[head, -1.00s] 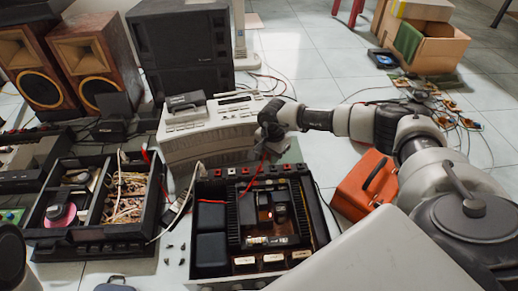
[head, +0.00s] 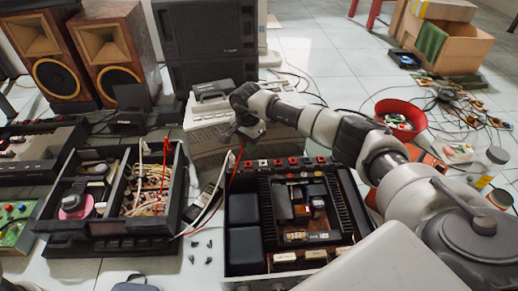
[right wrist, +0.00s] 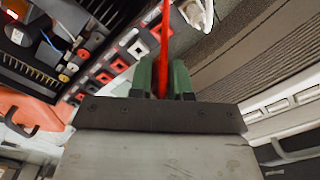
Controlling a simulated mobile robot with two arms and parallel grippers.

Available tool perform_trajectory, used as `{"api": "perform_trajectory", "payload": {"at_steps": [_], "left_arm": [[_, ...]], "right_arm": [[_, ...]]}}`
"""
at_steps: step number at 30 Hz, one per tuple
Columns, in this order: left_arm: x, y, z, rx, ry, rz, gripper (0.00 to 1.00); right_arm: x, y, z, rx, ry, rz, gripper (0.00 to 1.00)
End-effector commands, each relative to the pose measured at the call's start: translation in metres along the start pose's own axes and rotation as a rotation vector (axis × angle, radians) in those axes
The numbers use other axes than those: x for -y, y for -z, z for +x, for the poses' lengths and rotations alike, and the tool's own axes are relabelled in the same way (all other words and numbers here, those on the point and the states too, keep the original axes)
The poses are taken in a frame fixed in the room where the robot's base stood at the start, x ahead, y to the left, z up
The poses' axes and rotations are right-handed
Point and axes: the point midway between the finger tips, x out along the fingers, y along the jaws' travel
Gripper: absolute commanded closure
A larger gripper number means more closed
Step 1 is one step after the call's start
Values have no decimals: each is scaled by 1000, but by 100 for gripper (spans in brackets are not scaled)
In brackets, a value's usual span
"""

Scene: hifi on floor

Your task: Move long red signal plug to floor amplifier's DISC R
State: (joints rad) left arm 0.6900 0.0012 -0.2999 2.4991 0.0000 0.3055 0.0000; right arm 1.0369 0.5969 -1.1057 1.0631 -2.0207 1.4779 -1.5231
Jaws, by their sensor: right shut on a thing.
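My right gripper (head: 240,138) is shut on the red signal plug, above the back left corner of the open floor amplifier (head: 345,205). The red lead (head: 236,168) runs down from it. In the right wrist view, the green fingertips (right wrist: 161,80) close around the red plug and lead (right wrist: 164,45); the plug's tip is hidden. A row of red, white and black sockets (head: 291,162) lines the amplifier's back edge. It also shows in the right wrist view (right wrist: 103,77), left of the fingers and apart from them. I cannot read the DISC R label. My left gripper is out of view.
A beige unit (head: 210,118) stands close behind the amplifier. An open parts box (head: 105,228) with cables stands at left, with small loose pieces (head: 193,258) between. A red bowl (head: 402,115) and cluttered cables lie at right.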

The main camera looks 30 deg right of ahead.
Motion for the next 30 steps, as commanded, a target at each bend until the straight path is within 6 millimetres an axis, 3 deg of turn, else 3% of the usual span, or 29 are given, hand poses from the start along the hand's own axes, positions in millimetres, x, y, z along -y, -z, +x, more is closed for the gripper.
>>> {"api": "perform_trajectory", "payload": {"at_steps": [8, 21, 30], "left_arm": [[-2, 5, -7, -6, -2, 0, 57], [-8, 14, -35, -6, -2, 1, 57], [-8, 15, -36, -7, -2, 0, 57]], "right_arm": [[2, -1, 11, 2, -3, 1, 100], [2, -1, 46, 2, -2, 1, 100], [2, -1, 48, 2, -2, 1, 100]]}}
